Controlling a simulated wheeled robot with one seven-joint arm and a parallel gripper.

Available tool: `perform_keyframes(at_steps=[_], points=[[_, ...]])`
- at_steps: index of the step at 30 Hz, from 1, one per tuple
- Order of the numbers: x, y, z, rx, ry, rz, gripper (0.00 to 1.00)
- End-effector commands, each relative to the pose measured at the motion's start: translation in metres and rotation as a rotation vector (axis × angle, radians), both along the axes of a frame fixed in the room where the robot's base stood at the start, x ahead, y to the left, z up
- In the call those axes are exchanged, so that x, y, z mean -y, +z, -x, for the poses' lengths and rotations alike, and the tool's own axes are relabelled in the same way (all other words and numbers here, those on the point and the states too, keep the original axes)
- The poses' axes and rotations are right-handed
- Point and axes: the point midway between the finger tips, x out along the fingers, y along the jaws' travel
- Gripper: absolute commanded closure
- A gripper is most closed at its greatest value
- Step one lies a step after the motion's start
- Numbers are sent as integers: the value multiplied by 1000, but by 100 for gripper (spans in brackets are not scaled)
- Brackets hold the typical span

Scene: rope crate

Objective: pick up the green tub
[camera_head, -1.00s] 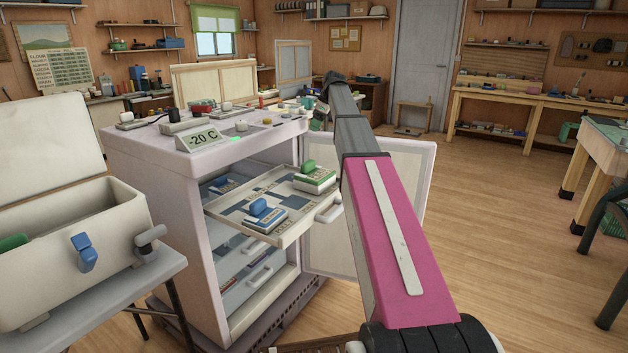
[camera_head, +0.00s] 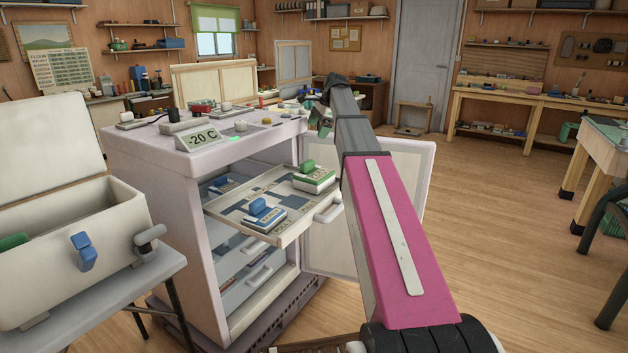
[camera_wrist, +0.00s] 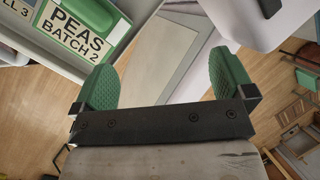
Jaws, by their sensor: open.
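The green tub (camera_head: 316,182), white with a green lid rim and a green handle, sits at the right of the pulled-out drawer. It shows at the upper left of the wrist view (camera_wrist: 88,40), with a label reading PEAS BATCH 2. My gripper (camera_wrist: 164,66) is open and empty, its two green pads wide apart. The tub lies to the left of the pads, outside them and not touched. In the head view my gripper (camera_head: 320,118) is small, above and beyond the tub, and partly hidden by my arm.
A blue-handled tub (camera_head: 266,214) sits in the same drawer (camera_head: 288,236), left of the green one. The freezer top (camera_head: 222,152) holds several small items. The freezer door (camera_head: 408,190) stands open at right. A white open box (camera_head: 80,240) stands on a table at left.

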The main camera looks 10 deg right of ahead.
Motion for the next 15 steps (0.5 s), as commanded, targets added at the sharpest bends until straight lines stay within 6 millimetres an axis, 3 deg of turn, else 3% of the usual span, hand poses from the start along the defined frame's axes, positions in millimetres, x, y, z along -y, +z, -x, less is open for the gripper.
perform_keyframes(at_steps=[15], points=[[-5,-6,59,355,871,201,0]])
